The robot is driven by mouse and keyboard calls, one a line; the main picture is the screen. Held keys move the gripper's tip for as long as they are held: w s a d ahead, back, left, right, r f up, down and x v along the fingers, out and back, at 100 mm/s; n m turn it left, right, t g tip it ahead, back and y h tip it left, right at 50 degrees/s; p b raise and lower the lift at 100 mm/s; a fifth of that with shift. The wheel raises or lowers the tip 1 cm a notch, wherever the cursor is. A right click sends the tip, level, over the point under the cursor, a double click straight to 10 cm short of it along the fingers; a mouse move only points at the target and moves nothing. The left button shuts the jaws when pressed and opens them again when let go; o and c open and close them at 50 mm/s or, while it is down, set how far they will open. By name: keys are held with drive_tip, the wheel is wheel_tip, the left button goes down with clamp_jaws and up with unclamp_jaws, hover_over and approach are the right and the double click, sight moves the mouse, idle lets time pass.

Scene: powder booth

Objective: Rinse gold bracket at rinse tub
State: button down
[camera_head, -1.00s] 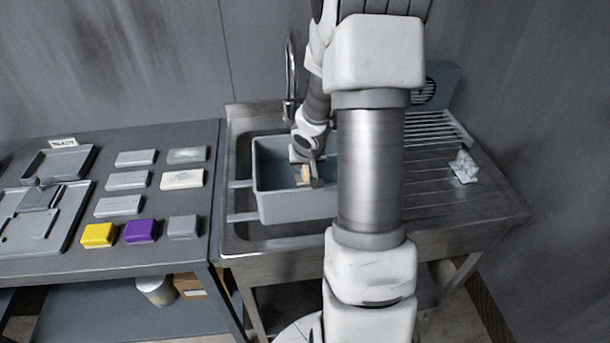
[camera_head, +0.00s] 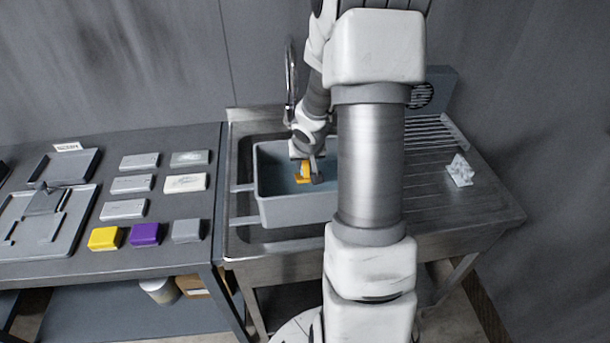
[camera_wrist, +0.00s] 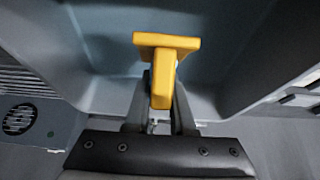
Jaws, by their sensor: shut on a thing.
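The gold bracket (camera_head: 303,175) is bright yellow and sits inside the grey rinse tub (camera_head: 292,213), below its rim. My gripper (camera_head: 311,173) reaches down into the tub and is shut on the bracket. In the wrist view, the bracket (camera_wrist: 165,42) shows a flat plate and a stem, with the stem between the fingers of my gripper (camera_wrist: 160,100). The tub's walls (camera_wrist: 85,65) surround it in that view. I cannot tell whether the bracket touches the tub floor. My arm hides the tub's right side in the head view.
The tub stands in a metal sink (camera_head: 240,245) with a tall faucet (camera_head: 290,85) behind it. A ribbed drainboard (camera_head: 425,190) to the right holds a small whitish lump (camera_head: 460,170). The left table (camera_head: 80,262) carries trays and several coloured blocks.

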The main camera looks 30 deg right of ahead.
drive_tip(key=shift+r+p, duration=4.4)
drive_tip(key=shift+r, duration=1.3)
drive_tip(key=shift+r, duration=2)
